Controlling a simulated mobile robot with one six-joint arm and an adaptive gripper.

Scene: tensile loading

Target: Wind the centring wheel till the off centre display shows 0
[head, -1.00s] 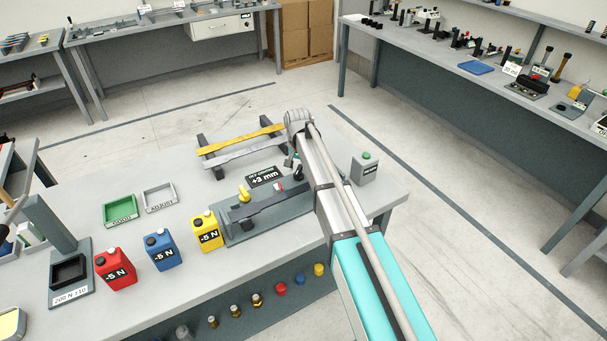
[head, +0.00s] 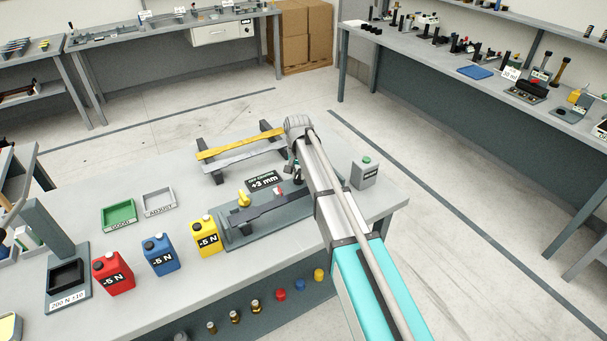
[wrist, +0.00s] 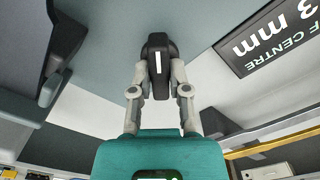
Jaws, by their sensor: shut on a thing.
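The off centre display (head: 264,181) is a black panel with white text on the bench fixture, and it reads +3 mm. Its "3 mm" also shows rotated at the upper right of the wrist view (wrist: 270,40). The centring wheel (wrist: 158,58) is a black knob with a white line, which points nearly straight along the picture's vertical. My gripper (wrist: 159,82) is shut on the wheel, with one grey finger on each side. In the head view my arm hides most of the gripper and the wheel.
A yellow knob (head: 244,199) stands on the fixture left of my arm. A yellow bar (head: 240,143) and a grey bar lie on a rack behind. A grey box with a green button (head: 366,160) is close to the right. Yellow, blue and red -5 N cans stand at the left front.

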